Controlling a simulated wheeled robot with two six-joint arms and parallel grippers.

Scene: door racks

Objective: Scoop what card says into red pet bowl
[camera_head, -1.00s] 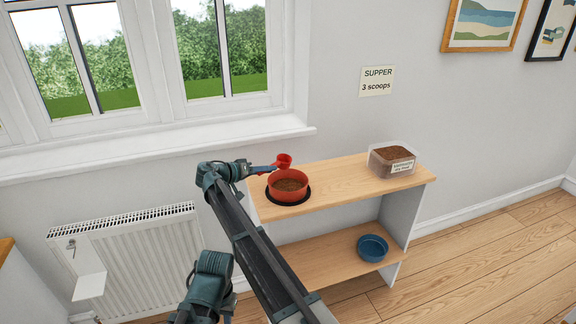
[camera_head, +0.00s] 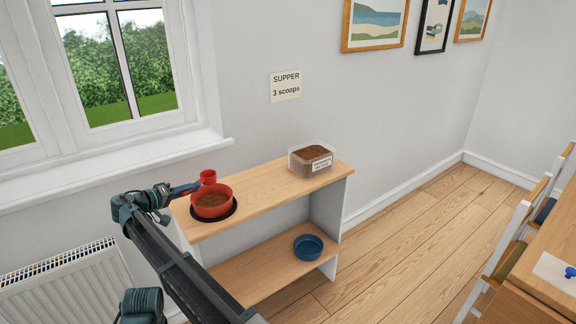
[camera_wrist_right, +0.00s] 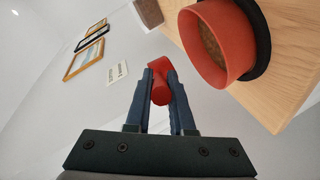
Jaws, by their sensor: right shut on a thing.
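The card (camera_head: 286,86) on the wall reads "SUPPER 3 scoops". The red pet bowl (camera_head: 212,203) stands on a black round mat at the left of the shelf top, with brown food inside. A clear tub (camera_head: 311,160) of brown food with a white label stands at the right of the same top. My right gripper (camera_head: 192,187) is shut on a red scoop (camera_head: 208,176), held at the bowl's far left rim. In the right wrist view the scoop (camera_wrist_right: 160,88) sits between the fingers, beside the bowl (camera_wrist_right: 217,45). I cannot see whether the scoop holds food. My left gripper is out of view.
The wooden shelf unit (camera_head: 262,194) has a blue bowl (camera_head: 308,247) on its lower board. The top between red bowl and tub is clear. A radiator (camera_head: 62,290) and window sill lie to the left. A table and chairs (camera_head: 530,250) are at right.

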